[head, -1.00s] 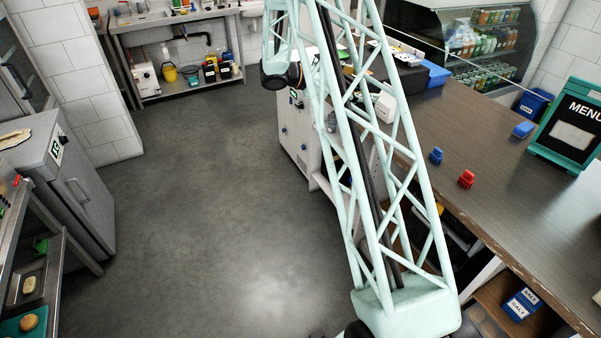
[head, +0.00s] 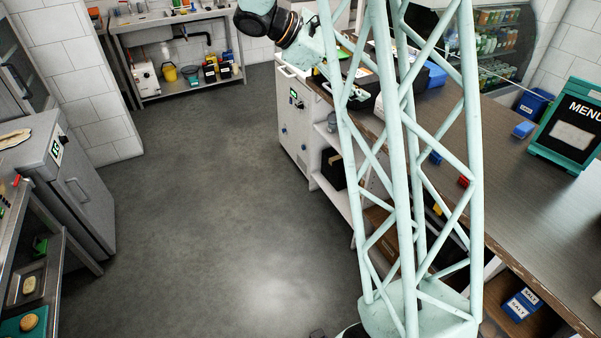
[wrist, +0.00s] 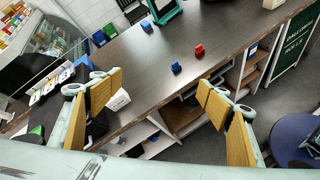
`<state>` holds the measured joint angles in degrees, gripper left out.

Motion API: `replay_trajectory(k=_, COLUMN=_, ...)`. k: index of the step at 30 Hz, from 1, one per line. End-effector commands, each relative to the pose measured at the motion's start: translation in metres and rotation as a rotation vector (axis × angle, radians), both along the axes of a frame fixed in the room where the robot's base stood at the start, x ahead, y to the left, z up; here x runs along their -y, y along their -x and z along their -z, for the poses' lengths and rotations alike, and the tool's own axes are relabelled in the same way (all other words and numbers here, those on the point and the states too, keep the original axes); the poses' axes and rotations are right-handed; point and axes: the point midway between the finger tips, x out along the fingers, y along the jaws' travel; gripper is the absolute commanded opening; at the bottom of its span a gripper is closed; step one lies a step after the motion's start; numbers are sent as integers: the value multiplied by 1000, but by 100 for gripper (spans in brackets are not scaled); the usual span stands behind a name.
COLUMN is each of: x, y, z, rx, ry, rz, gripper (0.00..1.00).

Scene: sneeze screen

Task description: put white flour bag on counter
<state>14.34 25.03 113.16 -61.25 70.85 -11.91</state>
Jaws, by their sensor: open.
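My gripper (wrist: 161,82) is open in the wrist view, with its two tan-padded fingers wide apart and nothing between them. It is above the front edge of the dark wooden counter (wrist: 150,50), which also shows in the head view (head: 535,220). A plain white block-like object (wrist: 119,100) stands on the counter close to the left finger. It may be the white flour bag, but I see no label to tell. In the head view my lattice arm covers that part of the counter.
On the counter are a red item (wrist: 199,50), a blue item (wrist: 176,67), another blue item (wrist: 146,25) and a menu stand (head: 573,125). Open shelves with blue salt boxes (head: 522,303) lie below. The grey floor (head: 230,200) at left is clear.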

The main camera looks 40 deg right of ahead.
Motion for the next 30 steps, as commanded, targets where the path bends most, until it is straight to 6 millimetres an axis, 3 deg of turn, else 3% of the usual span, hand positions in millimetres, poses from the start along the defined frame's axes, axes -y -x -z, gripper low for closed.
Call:
replay_trajectory(k=12, x=-66, y=45, z=-30, rx=157, ry=-102, rz=64, gripper=70)
replay_trajectory(k=30, x=-160, y=110, z=-56, rx=374, ry=-263, rz=153, gripper=70)
